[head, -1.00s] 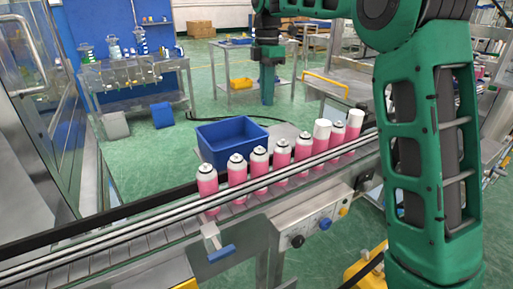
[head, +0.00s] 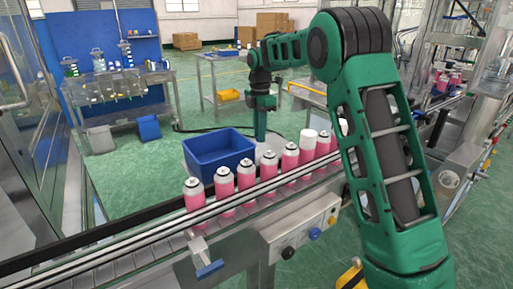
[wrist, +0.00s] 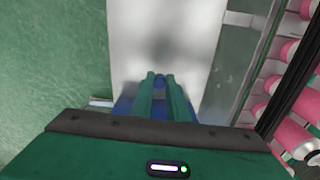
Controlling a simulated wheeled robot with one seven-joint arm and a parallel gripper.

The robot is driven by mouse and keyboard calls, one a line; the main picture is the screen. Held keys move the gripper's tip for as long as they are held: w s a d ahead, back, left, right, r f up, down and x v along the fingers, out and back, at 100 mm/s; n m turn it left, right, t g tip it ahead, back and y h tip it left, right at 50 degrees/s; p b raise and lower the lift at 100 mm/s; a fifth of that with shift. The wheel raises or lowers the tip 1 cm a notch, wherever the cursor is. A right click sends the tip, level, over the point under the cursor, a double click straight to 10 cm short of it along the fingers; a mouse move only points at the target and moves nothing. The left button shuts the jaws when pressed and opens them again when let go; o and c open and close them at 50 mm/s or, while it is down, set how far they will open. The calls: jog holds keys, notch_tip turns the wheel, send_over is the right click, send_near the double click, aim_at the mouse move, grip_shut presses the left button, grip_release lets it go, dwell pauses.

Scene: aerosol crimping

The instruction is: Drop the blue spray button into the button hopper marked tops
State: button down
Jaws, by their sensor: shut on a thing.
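My gripper (head: 260,138) points down just behind the row of cans, close to the right side of a blue bin (head: 204,165). In the wrist view its two green fingers (wrist: 161,78) are shut on a small blue piece, the blue spray button (wrist: 160,80), which shows only between the fingertips. A pale flat surface (wrist: 160,30) lies below and ahead of the fingertips. The button is too small to make out in the head view. I can read no "tops" marking, so I cannot tell which container is the button hopper.
Pink cans (head: 223,187) stand in a row on the conveyor (head: 130,255), some with white tops; they also show at the right of the wrist view (wrist: 295,135). A rail (head: 120,238) runs along the conveyor's front. Workbenches (head: 115,95) stand behind, with open green floor between.

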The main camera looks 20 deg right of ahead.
aim_at(260, 151)
jog(key=shift+f, duration=2.3)
jog(key=c, duration=1.7)
grip_release()
jog(key=shift+f, duration=0.1)
